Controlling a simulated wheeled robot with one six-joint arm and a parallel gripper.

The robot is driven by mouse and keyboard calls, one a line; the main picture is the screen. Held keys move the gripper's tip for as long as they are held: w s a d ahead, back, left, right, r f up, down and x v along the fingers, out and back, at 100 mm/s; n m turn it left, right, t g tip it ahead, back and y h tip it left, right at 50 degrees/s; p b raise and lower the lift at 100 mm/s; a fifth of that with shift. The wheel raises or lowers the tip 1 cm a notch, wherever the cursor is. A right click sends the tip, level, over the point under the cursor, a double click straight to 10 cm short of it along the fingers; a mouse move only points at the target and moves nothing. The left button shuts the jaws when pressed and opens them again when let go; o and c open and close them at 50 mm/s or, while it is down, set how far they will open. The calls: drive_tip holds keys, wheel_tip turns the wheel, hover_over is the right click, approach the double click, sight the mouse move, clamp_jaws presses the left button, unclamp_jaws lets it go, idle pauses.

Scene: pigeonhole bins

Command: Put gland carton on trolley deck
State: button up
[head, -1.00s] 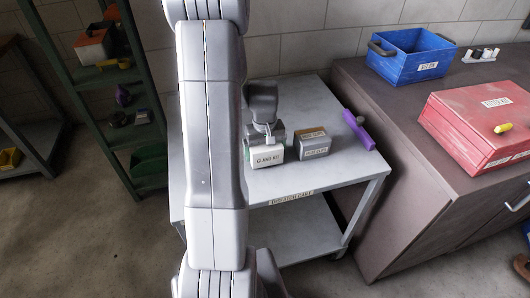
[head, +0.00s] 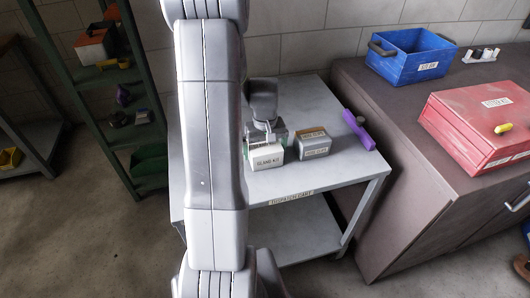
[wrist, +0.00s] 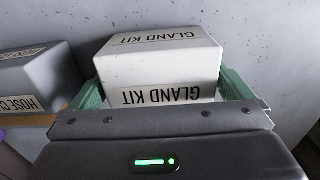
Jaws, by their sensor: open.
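The gland carton is a white box lettered GLAND KIT (head: 265,159). It sits on the grey top deck of the trolley (head: 307,102), which has a dispatch cart label on its front edge. My gripper (head: 262,142) is at the carton, with its body just behind it. In the wrist view the carton (wrist: 160,62) is between the green fingers of my gripper (wrist: 168,90), which are spread at its two sides. The gripper is open. My arm hides the left part of the deck.
A grey hose clips box (head: 314,146) stands just right of the carton. A purple tool (head: 358,131) lies near the deck's right edge. A blue bin (head: 411,62) and a red case (head: 480,125) are on the cabinet at right. A green shelf rack (head: 88,88) is at left.

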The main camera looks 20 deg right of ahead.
sight(265, 145)
wheel_tip(265, 145, up, 10)
drive_tip(key=shift+r, duration=0.15)
